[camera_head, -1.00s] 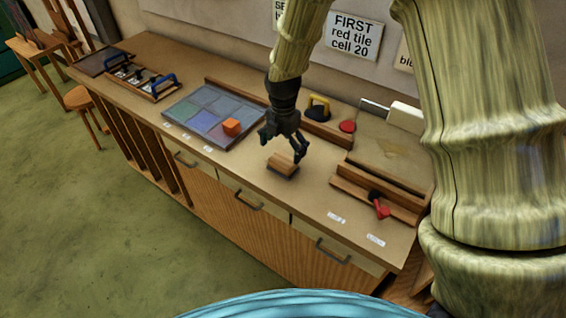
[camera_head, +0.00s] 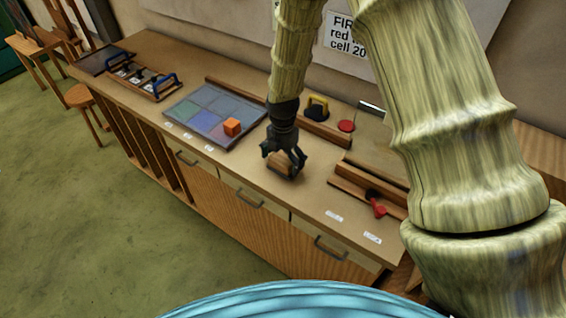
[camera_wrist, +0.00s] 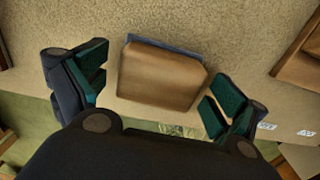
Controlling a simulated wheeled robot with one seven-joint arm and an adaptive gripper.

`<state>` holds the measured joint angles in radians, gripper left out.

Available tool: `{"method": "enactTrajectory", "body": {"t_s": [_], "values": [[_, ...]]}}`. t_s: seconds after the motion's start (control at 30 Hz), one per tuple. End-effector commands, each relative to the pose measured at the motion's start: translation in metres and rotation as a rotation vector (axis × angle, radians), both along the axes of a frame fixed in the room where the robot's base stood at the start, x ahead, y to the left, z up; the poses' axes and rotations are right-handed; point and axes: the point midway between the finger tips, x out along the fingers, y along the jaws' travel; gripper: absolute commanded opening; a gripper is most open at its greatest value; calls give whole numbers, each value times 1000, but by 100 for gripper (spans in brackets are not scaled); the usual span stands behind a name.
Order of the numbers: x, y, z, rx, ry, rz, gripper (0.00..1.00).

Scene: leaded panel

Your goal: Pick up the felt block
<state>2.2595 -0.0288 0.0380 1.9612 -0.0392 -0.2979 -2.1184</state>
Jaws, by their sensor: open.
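The felt block (camera_wrist: 160,75) has a tan wooden body with a grey-blue layer along one edge, and it lies on the workbench (camera_head: 235,180). In the head view the felt block (camera_head: 281,169) is partly hidden behind my fingers. My gripper (camera_head: 284,168) is low over it. In the wrist view my gripper (camera_wrist: 155,92) is open, with one green-padded finger on each side of the block. A gap shows between the block and the left finger. The right finger is close to the block's lower right corner; I cannot tell whether they touch.
An orange cube (camera_head: 232,127) sits on the leaded panel (camera_head: 205,112), left of my gripper. A red-handled tool (camera_head: 376,205) lies by a wooden rack (camera_head: 350,187) at right. The bench's front edge is near.

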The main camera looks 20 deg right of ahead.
Motion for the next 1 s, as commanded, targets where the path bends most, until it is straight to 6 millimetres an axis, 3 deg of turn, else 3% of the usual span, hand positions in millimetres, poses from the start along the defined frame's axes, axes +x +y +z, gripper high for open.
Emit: {"method": "enactTrajectory", "body": {"t_s": [0.1, 0.4, 0.77, 1.0], "values": [[0, 0, 0, 0, 0, 0, 96], [0, 0, 0, 0, 0, 0, 46], [0, 0, 2, 1, -1, -1, 45], [1, 0, 17, 1, -3, 0, 45]]}}
